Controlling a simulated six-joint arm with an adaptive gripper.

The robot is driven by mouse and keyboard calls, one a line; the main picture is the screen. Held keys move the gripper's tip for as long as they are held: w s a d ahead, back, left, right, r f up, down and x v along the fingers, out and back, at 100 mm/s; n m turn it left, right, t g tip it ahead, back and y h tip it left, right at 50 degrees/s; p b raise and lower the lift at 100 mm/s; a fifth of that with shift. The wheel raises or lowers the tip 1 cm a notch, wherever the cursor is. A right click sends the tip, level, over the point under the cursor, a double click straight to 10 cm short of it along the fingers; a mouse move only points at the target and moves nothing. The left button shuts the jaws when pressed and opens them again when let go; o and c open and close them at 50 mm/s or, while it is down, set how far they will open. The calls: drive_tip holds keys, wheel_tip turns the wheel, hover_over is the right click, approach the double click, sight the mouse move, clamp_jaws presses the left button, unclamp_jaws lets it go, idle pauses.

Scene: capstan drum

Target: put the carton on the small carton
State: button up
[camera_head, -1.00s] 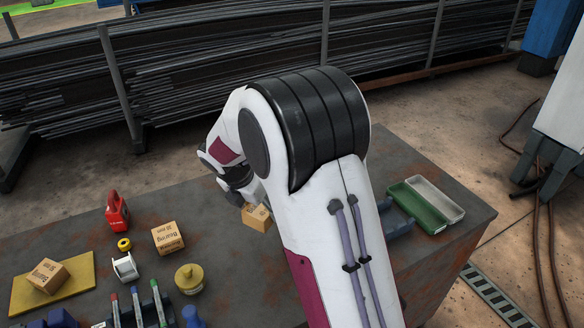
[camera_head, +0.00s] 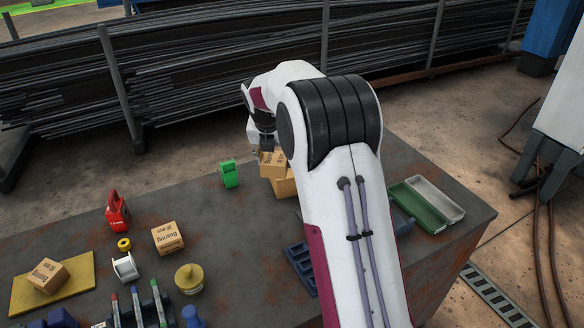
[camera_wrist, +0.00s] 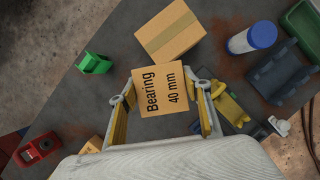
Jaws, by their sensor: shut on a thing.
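My gripper (camera_wrist: 166,86) is shut on a brown carton (camera_wrist: 163,92) printed "Bearing 40 mm", gripped between its two fingers. In the head view the held carton (camera_head: 271,164) hangs below my gripper (camera_head: 266,148). Another brown carton (camera_head: 286,187) shows right below and behind it, partly hidden by the held carton and my arm. In the wrist view this taped carton (camera_wrist: 168,32) lies just beyond the held one; I cannot tell if they touch. Another carton (camera_head: 167,238), printed "Bearing 30 mm", stands on the table, and one more carton (camera_head: 47,275) rests on a yellow mat (camera_head: 82,268).
A green tape dispenser (camera_head: 229,174) stands left of the held carton. A blue rack (camera_head: 300,266) and a white-and-blue cylinder (camera_wrist: 252,38) are nearby. A red object (camera_head: 117,212), yellow jar (camera_head: 188,279) and green tray (camera_head: 418,207) stand further off. Table is clear between dispenser and Bearing 30 mm carton.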

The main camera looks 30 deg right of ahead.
drive_tip(key=w+d+r+n, duration=0.2)
drive_tip(key=w+d+r, duration=0.1)
drive_tip(key=w+d, duration=0.1)
drive_tip(key=shift+d+r+n+y, duration=0.3)
drive_tip(key=shift+d+y, duration=0.1)
drive_tip(key=shift+d, duration=0.45)
drive_tip(key=shift+f, duration=0.15)
drive_tip(key=shift+f, duration=3)
drive_tip(key=shift+f, duration=1.85)
drive_tip(key=shift+s+f, duration=0.1)
drive_tip(key=shift+f, duration=0.05)
drive_tip(key=o, duration=1.3)
